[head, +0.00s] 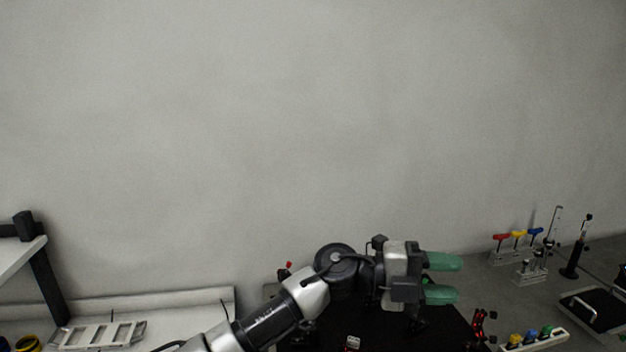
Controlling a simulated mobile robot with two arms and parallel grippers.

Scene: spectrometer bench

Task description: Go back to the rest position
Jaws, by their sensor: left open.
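My left arm comes in from the bottom and reaches right across the lower middle of the head view. Its gripper (441,278) has two green fingers that are apart, with nothing between them. It is raised in front of the black board (370,326) on the bench and hides part of it. My right gripper does not show.
Hex keys with red, yellow and blue handles (518,234) stand in a holder at the right. Near them are a post on a black base (570,272) and a black tray (600,308). A white rack (98,335) lies at the left. Grey wall fills the upper view.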

